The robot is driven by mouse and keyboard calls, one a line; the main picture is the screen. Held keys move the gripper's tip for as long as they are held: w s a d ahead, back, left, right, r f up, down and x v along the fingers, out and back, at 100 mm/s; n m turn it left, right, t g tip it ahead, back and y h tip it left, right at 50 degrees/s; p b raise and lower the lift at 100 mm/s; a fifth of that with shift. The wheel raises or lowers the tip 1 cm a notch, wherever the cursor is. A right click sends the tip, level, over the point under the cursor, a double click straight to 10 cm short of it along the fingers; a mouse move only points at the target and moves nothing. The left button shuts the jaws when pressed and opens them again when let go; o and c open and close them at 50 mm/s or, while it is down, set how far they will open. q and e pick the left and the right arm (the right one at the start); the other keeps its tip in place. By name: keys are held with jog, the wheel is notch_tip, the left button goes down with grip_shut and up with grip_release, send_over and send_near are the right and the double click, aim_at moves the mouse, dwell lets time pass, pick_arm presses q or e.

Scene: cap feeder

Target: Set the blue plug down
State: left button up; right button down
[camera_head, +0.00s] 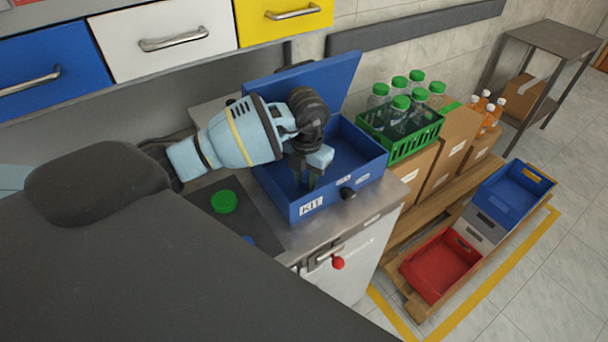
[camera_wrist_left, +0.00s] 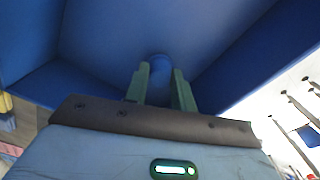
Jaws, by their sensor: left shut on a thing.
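My left gripper (camera_head: 305,178) reaches down into the open blue box marked KIT (camera_head: 322,200), inside its walls. In the left wrist view the two green fingers (camera_wrist_left: 160,88) are shut on the blue plug (camera_wrist_left: 160,66), whose rounded blue end shows between them. The blue box floor and walls (camera_wrist_left: 100,35) surround it there. I cannot tell whether the plug touches the box floor. In the head view the plug is not clearly seen. My right gripper is not in view.
A green round cap (camera_head: 224,201) and a partly hidden blue piece (camera_head: 248,239) lie on the dark mat left of the box. The box's lid (camera_head: 310,82) stands raised behind. A green crate of bottles (camera_head: 414,142) stands to the right.

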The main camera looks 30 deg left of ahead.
pick_arm(q)
jog(key=shift+f, duration=0.6)
jog(key=shift+a+r, duration=0.1)
jog(key=shift+r, duration=0.1)
jog(key=shift+d, duration=0.2)
jog(key=o, duration=1)
jog(key=shift+c, duration=0.2)
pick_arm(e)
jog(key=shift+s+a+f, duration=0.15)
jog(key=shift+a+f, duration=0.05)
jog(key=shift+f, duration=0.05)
